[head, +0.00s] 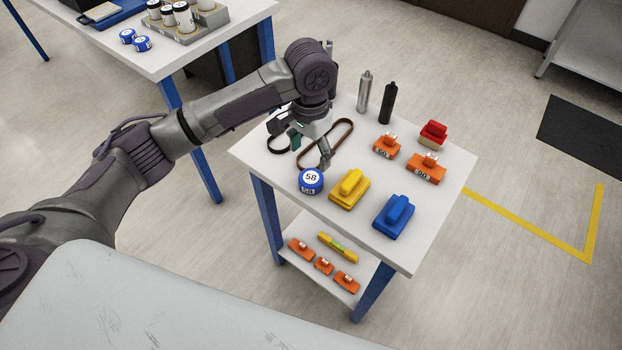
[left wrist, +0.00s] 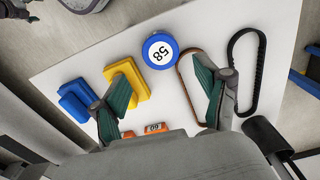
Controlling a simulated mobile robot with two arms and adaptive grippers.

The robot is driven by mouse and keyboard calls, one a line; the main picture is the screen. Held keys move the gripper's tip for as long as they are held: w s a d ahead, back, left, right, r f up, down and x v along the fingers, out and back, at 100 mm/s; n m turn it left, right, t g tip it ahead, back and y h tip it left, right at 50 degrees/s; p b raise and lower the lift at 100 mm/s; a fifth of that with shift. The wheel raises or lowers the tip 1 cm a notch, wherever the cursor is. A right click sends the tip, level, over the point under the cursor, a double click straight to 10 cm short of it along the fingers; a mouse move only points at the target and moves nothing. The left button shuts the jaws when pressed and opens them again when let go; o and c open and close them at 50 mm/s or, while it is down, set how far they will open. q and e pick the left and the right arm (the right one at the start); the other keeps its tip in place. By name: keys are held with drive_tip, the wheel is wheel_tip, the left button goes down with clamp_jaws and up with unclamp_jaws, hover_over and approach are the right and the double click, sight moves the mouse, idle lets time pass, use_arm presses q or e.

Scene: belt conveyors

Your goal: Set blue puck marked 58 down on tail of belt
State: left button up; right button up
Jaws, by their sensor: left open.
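The blue puck marked 58 (head: 311,181) stands on the near left part of a small white table (head: 405,245), its white face up. It also shows in the left wrist view (left wrist: 160,50), beyond and between the fingers. My left gripper (head: 311,150) is open and empty above the table, just behind the puck and apart from it. In the left wrist view the spread fingers (left wrist: 163,92) have bare tabletop between them. A brown loop belt (head: 345,131) lies flat, partly hidden by the gripper. A black loop belt (head: 270,149) lies left of it. I see no conveyor.
Right of the puck are a yellow block (head: 349,189) and a blue block (head: 393,215). Orange blocks (head: 426,168), a red block (head: 433,132) and two bottles (head: 388,103) stand farther back. Another table (head: 165,55) holds blue pucks (head: 142,43). Floor at right is open.

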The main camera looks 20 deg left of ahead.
sight(310, 178)
use_arm(q)
wheel_tip(310, 178, down, 10)
drive_tip(key=shift+r+p, duration=0.2)
drive_tip(key=shift+p, duration=0.5)
drive_tip(key=shift+r, duration=0.15)
drive_tip(key=c, duration=1.1)
